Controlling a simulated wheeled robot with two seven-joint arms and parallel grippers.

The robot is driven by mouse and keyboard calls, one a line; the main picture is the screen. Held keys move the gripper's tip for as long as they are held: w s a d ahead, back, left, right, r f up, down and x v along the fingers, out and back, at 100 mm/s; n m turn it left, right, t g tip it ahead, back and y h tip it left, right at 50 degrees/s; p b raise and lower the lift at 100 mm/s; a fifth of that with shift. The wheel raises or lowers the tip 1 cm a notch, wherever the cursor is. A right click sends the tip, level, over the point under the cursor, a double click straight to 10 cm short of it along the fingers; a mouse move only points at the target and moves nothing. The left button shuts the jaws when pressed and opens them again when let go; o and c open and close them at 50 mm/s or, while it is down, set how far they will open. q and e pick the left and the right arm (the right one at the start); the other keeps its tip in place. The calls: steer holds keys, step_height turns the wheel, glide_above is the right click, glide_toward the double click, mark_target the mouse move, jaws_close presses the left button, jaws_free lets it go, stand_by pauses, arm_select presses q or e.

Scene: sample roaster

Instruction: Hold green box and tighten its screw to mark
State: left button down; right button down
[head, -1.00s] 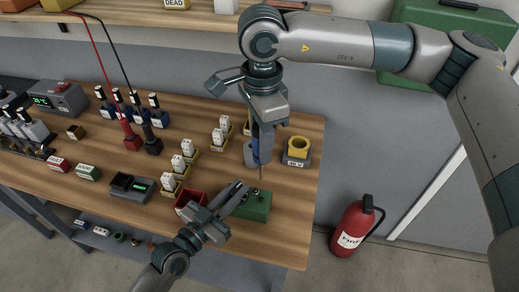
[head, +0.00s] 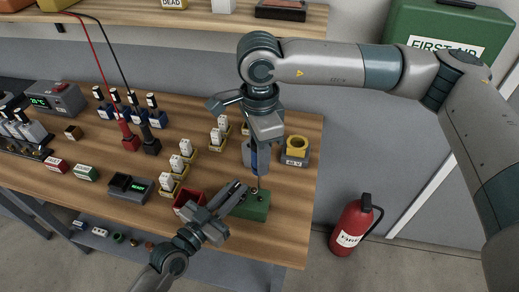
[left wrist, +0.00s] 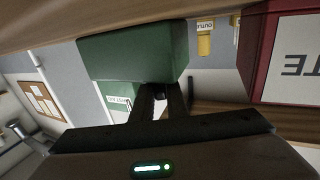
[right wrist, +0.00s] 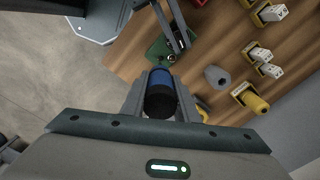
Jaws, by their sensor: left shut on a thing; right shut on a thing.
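The green box (head: 252,205) sits on the wooden bench near its right front corner, with a small dark screw (head: 255,191) on top. My right gripper (head: 258,165) is shut on a blue-handled screwdriver (right wrist: 160,88), upright above the box. Its thin shaft points down at the screw. I cannot tell whether the tip touches it. The mark is too small to see.
An open red bin (head: 190,201) stands just left of the box. Several yellow holders with white pieces stand behind. A fire extinguisher (head: 354,226) is on the floor at right.

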steer(key=shift+f, duration=1.15)
steer(key=shift+f, duration=1.1)
